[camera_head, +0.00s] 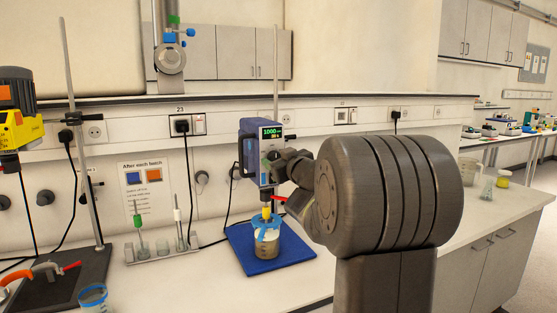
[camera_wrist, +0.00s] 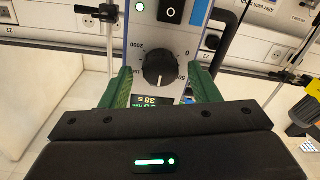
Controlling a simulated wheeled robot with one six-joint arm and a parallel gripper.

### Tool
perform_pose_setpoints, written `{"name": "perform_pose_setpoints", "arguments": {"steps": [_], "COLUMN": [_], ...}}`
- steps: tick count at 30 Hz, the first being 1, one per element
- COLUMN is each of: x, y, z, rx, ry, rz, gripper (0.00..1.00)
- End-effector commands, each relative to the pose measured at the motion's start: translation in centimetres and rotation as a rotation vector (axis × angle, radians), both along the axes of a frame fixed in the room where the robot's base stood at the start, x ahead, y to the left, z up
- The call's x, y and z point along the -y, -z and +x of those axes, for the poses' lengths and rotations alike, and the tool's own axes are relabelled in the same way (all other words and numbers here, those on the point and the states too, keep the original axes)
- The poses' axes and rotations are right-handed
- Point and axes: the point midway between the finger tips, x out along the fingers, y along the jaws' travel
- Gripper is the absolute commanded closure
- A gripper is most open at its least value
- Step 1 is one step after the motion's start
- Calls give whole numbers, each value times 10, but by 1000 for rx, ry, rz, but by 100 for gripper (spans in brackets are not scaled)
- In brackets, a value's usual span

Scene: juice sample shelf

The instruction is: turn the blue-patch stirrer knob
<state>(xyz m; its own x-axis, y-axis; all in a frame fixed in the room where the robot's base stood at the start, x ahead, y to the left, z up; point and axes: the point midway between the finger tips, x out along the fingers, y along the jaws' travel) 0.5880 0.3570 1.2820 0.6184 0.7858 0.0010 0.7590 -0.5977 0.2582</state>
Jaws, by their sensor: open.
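The blue-cased stirrer (camera_head: 250,150) hangs over a beaker on a blue mat (camera_head: 245,238); its lit display reads about 1000. In the wrist view its pale front panel (camera_wrist: 190,35) appears upside down. The black knob (camera_wrist: 160,73) has a white pointer mark and a printed scale around it. My gripper (camera_wrist: 159,78) is open, with one green finger on each side of the knob and a visible gap on both sides. Whether the fingers reach to the knob's depth I cannot tell. In the head view my gripper (camera_head: 279,162) is at the stirrer's front and hides the knob.
A beaker (camera_head: 264,242) with a blue clamp-like piece stands below the stirrer. A yellow stirrer (camera_head: 18,125) is at the far left, beside a stand rod (camera_head: 80,140). A rack (camera_head: 162,252) with upright tools sits between.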

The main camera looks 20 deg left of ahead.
Motion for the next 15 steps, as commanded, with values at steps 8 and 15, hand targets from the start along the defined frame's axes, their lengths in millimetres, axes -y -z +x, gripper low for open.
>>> {"name": "perform_pose_setpoints", "arguments": {"steps": [8,15], "x": [0,0], "y": [0,0], "z": [0,0], "rx": [0,2], "ry": [0,0], "rz": [0,-2], "gripper": [72,89]}}
